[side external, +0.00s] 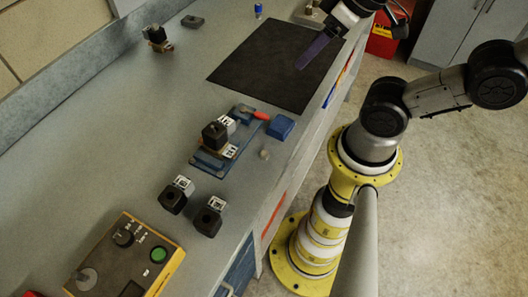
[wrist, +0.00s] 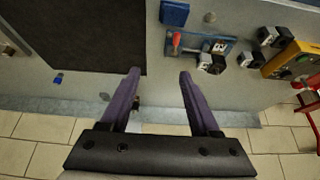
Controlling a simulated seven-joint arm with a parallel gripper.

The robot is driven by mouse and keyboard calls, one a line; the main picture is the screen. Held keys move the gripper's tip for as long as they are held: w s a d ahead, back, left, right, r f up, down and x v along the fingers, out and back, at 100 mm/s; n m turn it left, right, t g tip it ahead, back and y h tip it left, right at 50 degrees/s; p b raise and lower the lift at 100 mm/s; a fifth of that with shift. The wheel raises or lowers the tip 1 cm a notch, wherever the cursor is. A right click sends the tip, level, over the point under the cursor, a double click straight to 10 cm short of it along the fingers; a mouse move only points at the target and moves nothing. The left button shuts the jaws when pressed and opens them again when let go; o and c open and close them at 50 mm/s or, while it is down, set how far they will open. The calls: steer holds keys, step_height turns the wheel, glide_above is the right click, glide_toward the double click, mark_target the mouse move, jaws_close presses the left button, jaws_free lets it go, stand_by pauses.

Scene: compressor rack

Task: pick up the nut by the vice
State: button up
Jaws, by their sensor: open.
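A small, pale, rounded piece that looks like the nut (side external: 264,154) lies on the grey bench near its front edge. It also shows in the wrist view as a small light spot near the top (wrist: 210,17). Beside it is a blue fixture with a red handle (side external: 243,112), perhaps the vice, with a black and white part on it. It also shows in the wrist view (wrist: 190,41). My gripper (side external: 303,66) has purple fingers and is over the black mat, well away from the nut. In the wrist view its fingers (wrist: 160,73) are apart with nothing held between them.
A blue block (side external: 281,126) sits close to the nut. The black mat (side external: 262,72) covers the far part of the bench. Black and white parts (side external: 174,197) and a yellow-edged control box (side external: 125,262) stand at the near end. A brassy fitting (side external: 157,37) stands at the back.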

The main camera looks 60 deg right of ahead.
mark_target(265, 150)
steer(key=w+a+f+m+g+y, duration=0.1)
steer(key=a+f+m, duration=0.2)
steer(key=f+m, duration=0.3)
steer(key=w+a+f+m+g+y, duration=0.1)
steer(key=a+f+m+g+y, duration=0.1)
steer(key=a+f+m, duration=0.2)
steer(key=w+a+f+m+g+y, duration=0.1)
steer(key=w+a+f+m, duration=0.1)
steer(key=f+m, duration=0.7)
steer(key=shift+a+f+m+g, duration=0.4)
steer(key=shift+a+m, duration=0.1)
steer(key=shift+a, duration=0.25)
jaws_close()
